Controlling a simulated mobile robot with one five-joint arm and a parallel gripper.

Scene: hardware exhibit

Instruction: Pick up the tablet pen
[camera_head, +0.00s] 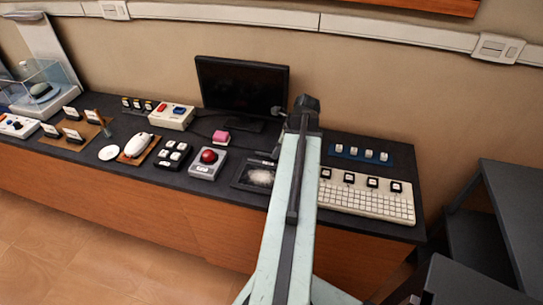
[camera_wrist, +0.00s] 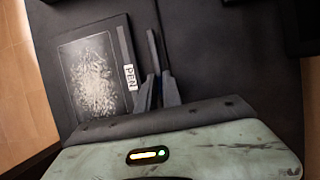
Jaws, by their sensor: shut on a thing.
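The tablet (camera_wrist: 92,72) lies flat on the dark table, left of my gripper in the wrist view. It has a pale speckled patch and a white "PEN" label at its right edge. It also shows in the head view (camera_head: 240,184), partly beside my arm. My gripper (camera_wrist: 160,82) is over the dark table, just right of the tablet. Its fingers are close together on a thin dark stick, the tablet pen (camera_wrist: 152,45), which points up in the wrist view. Most of the pen is hard to tell from the dark fingers and table. My arm hides much of the gripper in the head view.
A black monitor (camera_head: 240,85) stands behind the tablet. A white keyboard (camera_head: 365,200) is to the right. Dark steps (camera_head: 480,235) stand beyond the table's right end.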

